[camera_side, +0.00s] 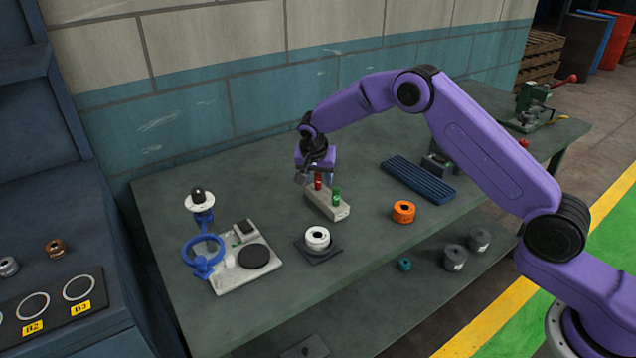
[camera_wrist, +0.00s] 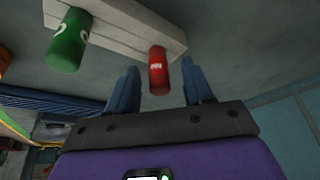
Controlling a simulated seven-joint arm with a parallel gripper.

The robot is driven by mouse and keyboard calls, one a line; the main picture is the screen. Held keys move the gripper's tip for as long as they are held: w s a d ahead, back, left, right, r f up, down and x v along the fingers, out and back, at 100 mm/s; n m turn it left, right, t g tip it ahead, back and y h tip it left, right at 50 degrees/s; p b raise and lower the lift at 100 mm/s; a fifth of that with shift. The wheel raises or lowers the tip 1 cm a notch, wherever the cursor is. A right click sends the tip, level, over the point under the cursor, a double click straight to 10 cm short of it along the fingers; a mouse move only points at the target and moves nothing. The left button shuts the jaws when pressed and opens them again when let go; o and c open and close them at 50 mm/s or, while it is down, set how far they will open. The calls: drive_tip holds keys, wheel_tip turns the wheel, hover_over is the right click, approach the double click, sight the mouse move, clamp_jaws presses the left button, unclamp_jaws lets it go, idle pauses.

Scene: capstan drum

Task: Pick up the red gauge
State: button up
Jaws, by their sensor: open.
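The red gauge (camera_side: 318,181) is a small red cylinder standing upright in a pale block (camera_side: 338,209), at the block's far end. It also shows in the wrist view (camera_wrist: 158,72), with a white mark on its side. A green gauge (camera_side: 336,196) stands beside it in the same block and shows at the upper left of the wrist view (camera_wrist: 70,42). My gripper (camera_side: 318,178) is open just over the red gauge. In the wrist view its two blue fingers (camera_wrist: 160,85) stand apart, one on each side of the red gauge, with gaps visible.
A white ring on a dark square base (camera_side: 318,239) is in front of the block. An orange ring (camera_side: 403,212) and a blue ribbed tray (camera_side: 418,178) lie to the right. A white fixture with blue ring (camera_side: 240,262) stands left. Bare bench lies between them.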

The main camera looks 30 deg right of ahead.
clamp_jaws()
drive_tip(key=shift+r, duration=0.2)
drive_tip(key=shift+r, duration=0.6)
drive_tip(key=s+d+r, duration=0.1)
drive_tip(key=s+r, duration=1)
drive_tip(key=s, duration=0.3)
drive_tip(key=shift+d+r, duration=0.25)
drive_tip(key=shift+d, duration=0.1)
